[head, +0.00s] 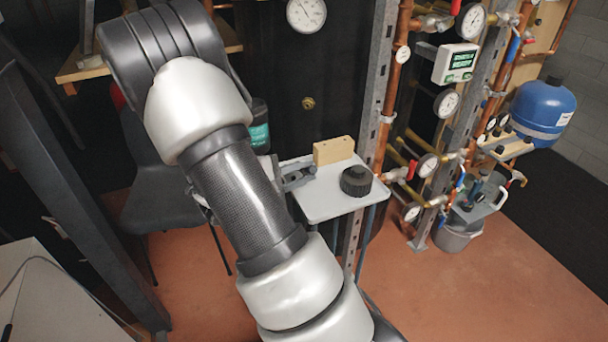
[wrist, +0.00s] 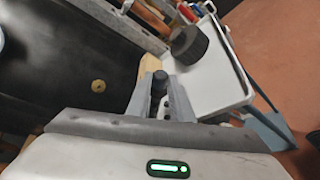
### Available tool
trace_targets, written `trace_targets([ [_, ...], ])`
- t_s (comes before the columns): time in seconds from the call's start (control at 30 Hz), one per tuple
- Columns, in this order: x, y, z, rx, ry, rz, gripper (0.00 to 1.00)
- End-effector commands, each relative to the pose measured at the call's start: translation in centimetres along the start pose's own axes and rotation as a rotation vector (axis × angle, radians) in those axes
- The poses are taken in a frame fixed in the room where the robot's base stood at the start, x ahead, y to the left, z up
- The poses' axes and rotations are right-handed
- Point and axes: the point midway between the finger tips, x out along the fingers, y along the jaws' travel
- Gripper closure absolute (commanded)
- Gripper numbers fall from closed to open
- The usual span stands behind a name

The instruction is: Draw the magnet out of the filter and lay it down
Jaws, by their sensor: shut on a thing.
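My gripper (head: 298,179) is at the left edge of a small white tray (head: 325,208), beside a wooden block. In the wrist view its two grey fingers (wrist: 160,92) are shut on a dark, rod-like thing, which looks like the magnet (wrist: 159,79). Most of the magnet is hidden between the fingers, and the head view does not show it clearly. A dark canister with a teal label, apparently the filter (head: 259,136), stands behind my arm, left of the tray. My arm hides its lower part.
On the tray are the wooden block (head: 333,150) and a black ribbed cap (head: 356,180); the tray's front part is bare. Copper pipes with gauges and valves (head: 428,165) rise close to the tray's right. A blue vessel (head: 543,108) is farther right.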

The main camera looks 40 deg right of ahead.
Motion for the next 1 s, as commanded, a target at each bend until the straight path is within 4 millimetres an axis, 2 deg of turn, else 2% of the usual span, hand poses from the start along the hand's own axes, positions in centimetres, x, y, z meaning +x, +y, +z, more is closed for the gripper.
trace_targets([
  [0.37, 0.1, -0.24, -0.13, 0.001, -0.001, 0.001, 1.0],
  [0.4, 0.1, -0.24, -0.13, 0.001, -0.001, 0.001, 0.75],
  [0.5, 0.1, -0.25, -0.14, 0.001, -0.001, 0.001, 0.58],
  [1.0, 0.1, -0.3, -0.17, 0.0, 0.0, 0.0, 0.58],
])
